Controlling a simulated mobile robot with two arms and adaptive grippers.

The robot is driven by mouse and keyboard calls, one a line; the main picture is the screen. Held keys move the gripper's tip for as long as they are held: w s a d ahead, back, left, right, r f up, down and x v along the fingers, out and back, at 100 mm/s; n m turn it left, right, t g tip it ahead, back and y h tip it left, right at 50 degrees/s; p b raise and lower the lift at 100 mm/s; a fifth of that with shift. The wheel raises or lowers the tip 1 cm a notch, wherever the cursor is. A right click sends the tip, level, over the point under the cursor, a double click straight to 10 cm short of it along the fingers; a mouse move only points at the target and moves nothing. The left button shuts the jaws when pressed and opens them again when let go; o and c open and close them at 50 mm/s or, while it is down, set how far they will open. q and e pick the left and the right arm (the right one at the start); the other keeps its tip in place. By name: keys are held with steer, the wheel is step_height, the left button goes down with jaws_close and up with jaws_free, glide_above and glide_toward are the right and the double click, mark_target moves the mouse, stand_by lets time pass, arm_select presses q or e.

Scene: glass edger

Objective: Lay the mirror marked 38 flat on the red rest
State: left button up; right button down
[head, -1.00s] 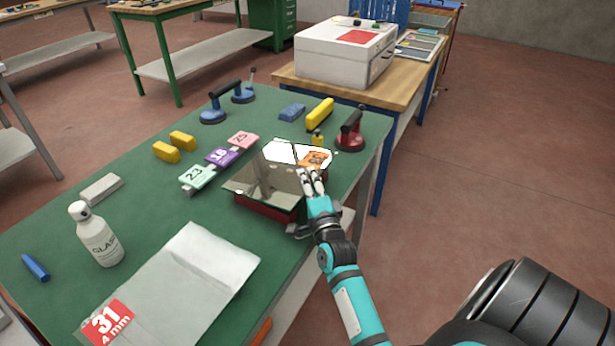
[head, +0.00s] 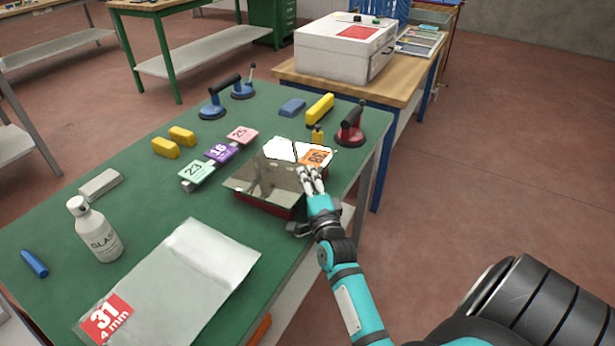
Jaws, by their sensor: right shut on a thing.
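The mirror (head: 265,178) with the orange label (head: 317,156) lies flat or nearly flat over the red rest (head: 262,206) near the right edge of the green table. The label's digits appear upside down and small. Only the front and lower side of the rest show under the mirror; I cannot tell whether the mirror touches it all over. My right gripper (head: 312,178) is shut on the mirror's near right edge, next to the label. My left gripper is not in view.
A grey sheet marked 31 (head: 190,275) and a white bottle (head: 96,232) are nearer. Bare green table lies between them.

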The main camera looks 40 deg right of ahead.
steer(key=shift+r, duration=0.1)
steer(key=c, duration=1.4)
jaws_free()
steer(key=shift+f, duration=0.25)
step_height(320, 180, up, 10)
steer(key=shift+r, duration=0.15)
